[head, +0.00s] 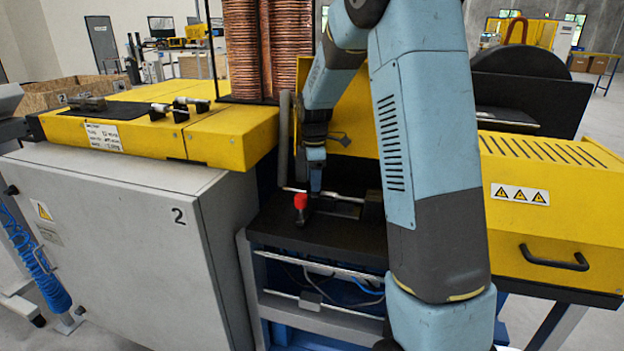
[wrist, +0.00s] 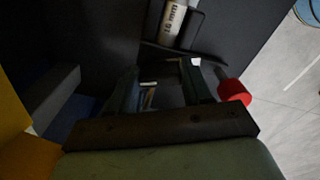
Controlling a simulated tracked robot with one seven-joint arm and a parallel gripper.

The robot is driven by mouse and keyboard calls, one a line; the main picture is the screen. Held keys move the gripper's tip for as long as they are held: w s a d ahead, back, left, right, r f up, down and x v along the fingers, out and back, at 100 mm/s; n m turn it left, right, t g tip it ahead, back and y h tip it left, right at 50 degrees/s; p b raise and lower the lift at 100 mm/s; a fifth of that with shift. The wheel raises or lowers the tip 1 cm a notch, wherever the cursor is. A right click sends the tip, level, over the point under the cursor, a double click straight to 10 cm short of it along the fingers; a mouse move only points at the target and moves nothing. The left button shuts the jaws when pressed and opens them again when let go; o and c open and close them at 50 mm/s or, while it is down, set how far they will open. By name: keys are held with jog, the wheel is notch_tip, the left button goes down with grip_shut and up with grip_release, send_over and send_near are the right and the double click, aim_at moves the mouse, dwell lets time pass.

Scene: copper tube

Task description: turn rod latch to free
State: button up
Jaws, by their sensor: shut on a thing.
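The rod latch shows as a red knob (head: 300,201) on the dark shelf of the machine, in the middle of the head view. The red knob also shows in the wrist view (wrist: 233,91), just right of the right finger. My gripper (head: 315,188) points down at the shelf, right beside the knob. In the wrist view my gripper (wrist: 166,80) has its fingers shut on a dark part of the latch. The exact contact is dark and partly hidden by the fingers. A light cylinder marked "16 mm" (wrist: 173,25) lies beyond the fingertips.
A grey cabinet marked 2 (head: 130,245) with a yellow top stands left of the shelf. A yellow cover with a black handle (head: 553,258) is on the right. Copper tube coils (head: 243,50) rise behind. My arm hides part of the shelf's right side.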

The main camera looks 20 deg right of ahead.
jog(key=shift+s+d+m, duration=0.1)
jog(key=shift+d+m, duration=0.05)
jog(key=shift+m, duration=1.2)
jog(key=shift+d+m, duration=0.15)
jog(key=shift+m, duration=1.2)
jog(key=shift+c, duration=0.2)
jog(key=o, duration=1.1)
jog(key=shift+a+f, duration=0.1)
jog(key=shift+f, duration=0.05)
jog(key=shift+c, duration=0.2)
notch_tip(320, 180, up, 7)
jog(key=shift+f, duration=0.1)
jog(key=shift+r, duration=0.35)
